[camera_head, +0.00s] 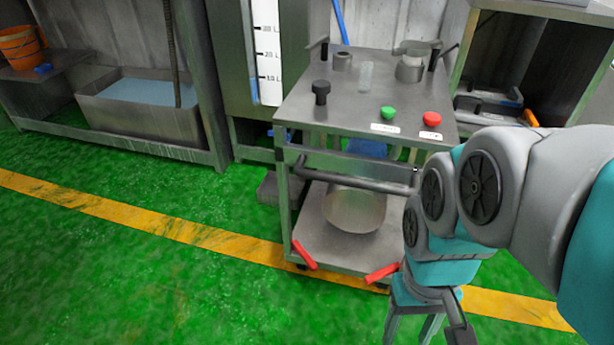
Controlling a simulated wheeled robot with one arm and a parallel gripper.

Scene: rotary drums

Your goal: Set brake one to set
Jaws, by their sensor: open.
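A steel cart stands on the green floor, with two red levers low at its front corners. The left red lever (305,255) slants down to the right beside the front left leg. The right red lever (382,273) slants up to the right near the front right corner, close to my arm. No label shows which one is brake one. My gripper (411,332) is open and points down, to the right of and nearer than the right lever. Its lower end reaches the picture's bottom edge. I cannot see anything between its fingers.
The cart top (330,96) carries a green button (388,112), a red button (432,119) and a black knob (321,92). A dark push bar (350,180) crosses its front. A rack with a water basin (140,108) stands left. The left foreground floor is clear.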

